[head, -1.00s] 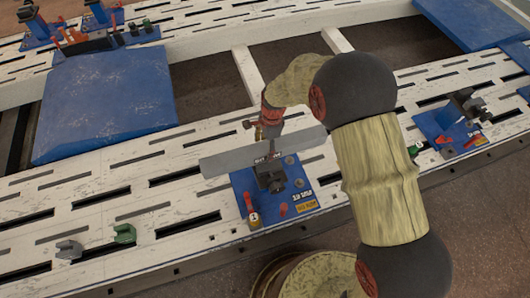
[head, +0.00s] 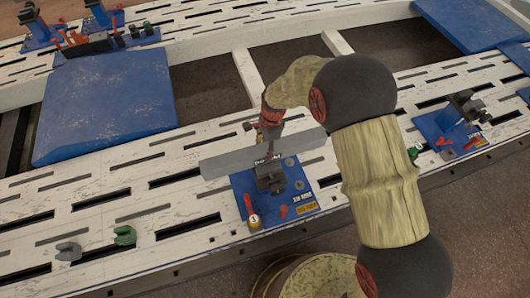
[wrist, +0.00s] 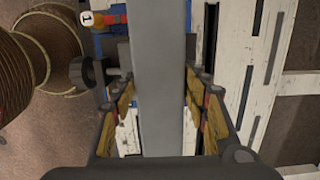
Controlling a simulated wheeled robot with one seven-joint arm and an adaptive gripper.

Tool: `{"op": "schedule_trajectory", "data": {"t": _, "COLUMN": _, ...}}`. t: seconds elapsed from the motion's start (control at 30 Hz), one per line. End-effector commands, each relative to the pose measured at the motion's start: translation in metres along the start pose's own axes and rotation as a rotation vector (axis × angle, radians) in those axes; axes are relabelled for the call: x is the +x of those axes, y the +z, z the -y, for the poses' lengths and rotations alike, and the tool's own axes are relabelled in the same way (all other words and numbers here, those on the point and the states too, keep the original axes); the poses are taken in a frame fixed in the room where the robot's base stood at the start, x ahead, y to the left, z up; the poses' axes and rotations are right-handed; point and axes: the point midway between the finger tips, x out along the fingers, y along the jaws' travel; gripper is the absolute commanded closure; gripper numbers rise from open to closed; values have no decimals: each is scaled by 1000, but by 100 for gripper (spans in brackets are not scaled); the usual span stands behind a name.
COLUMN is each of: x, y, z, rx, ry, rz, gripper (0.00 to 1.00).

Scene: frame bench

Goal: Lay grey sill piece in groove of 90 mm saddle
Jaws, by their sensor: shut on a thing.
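The grey sill piece (head: 228,162) is a long flat bar, lying crosswise at the saddle in the head view. In the wrist view the sill piece (wrist: 160,60) runs up the middle between my fingers. My gripper (head: 270,132) is shut on it from above; its yellow-padded fingers (wrist: 160,100) flank the bar in the wrist view. The dark saddle (head: 270,178) stands on a blue plate (head: 297,195), just in front of the bar's middle. The groove is hidden, and I cannot tell whether the bar touches it.
The blue plate carries a red-handled part (head: 248,207) and a yellow label. A grey block (head: 68,251) and a green block (head: 124,235) sit at the left on the slotted white bench (head: 120,190). Another blue fixture plate (head: 432,126) is at the right, beyond my arm.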

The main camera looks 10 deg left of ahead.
Motion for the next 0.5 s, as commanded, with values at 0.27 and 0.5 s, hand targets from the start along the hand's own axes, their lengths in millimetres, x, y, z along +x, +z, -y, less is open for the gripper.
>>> {"op": "schedule_trajectory", "data": {"t": 0.27, "x": 0, "y": 0, "z": 2, "rx": 0, "ry": -5, "rz": 0, "gripper": 96}}
{"op": "schedule_trajectory", "data": {"t": 0.5, "x": -1, "y": 0, "z": 2, "rx": 0, "ry": -5, "rz": -1, "gripper": 100}}
